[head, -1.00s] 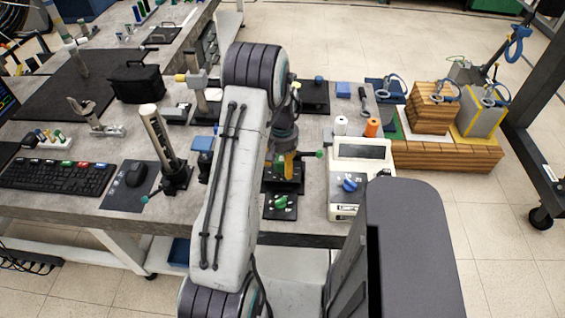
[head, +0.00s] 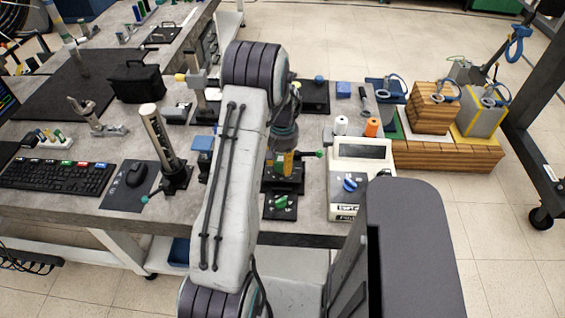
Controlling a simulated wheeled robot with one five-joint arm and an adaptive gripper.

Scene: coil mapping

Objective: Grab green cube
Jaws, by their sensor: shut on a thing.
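My gripper (head: 284,164) points down over the black fixture at the front middle of the grey bench, just left of the white device. Its yellow-orange fingers are shut on a small green thing (head: 279,160), which I take for the green cube. Only a little of it shows beside the fingers, and my arm hides part of this area. I cannot tell whether the cube touches the fixture below it.
A black plate with a green knob (head: 281,202) sits in front of the gripper. The white device with a blue dial (head: 350,185) stands close on the right. A slanted tube on a stand (head: 158,135) is at the left.

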